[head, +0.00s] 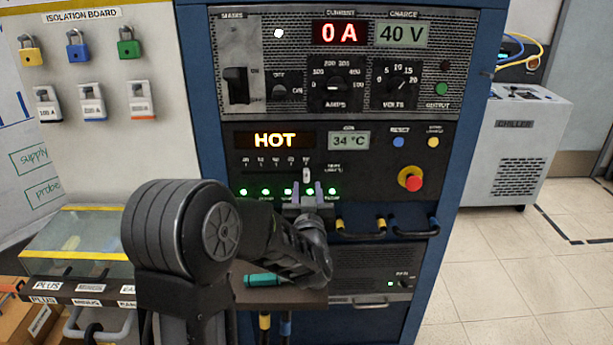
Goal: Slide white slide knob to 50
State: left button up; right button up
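The white slide knob (306,175) is small and upright. It sits at the right part of a row of slider marks on the black panel (385,205), under the orange HOT display (275,140). The numbers over the marks are too small to read surely. My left gripper (307,188) is in front of the panel with its two grey-purple fingers pointing up and apart. The knob shows just above and between the fingertips; I cannot tell whether they touch it. My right gripper is not in view.
A red button (414,183) on a yellow base and small blue (398,142) and yellow (433,142) buttons are to the right. A teal pen-like object (266,280) lies on a shelf beneath my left arm. The floor at right is clear.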

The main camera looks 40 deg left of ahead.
aim_at(306, 174)
pick_arm(q)
jog(key=x, duration=0.7)
jog(key=shift+w+a+p, duration=0.1)
jog(key=shift+p, duration=0.25)
grip_shut()
dwell(1.1)
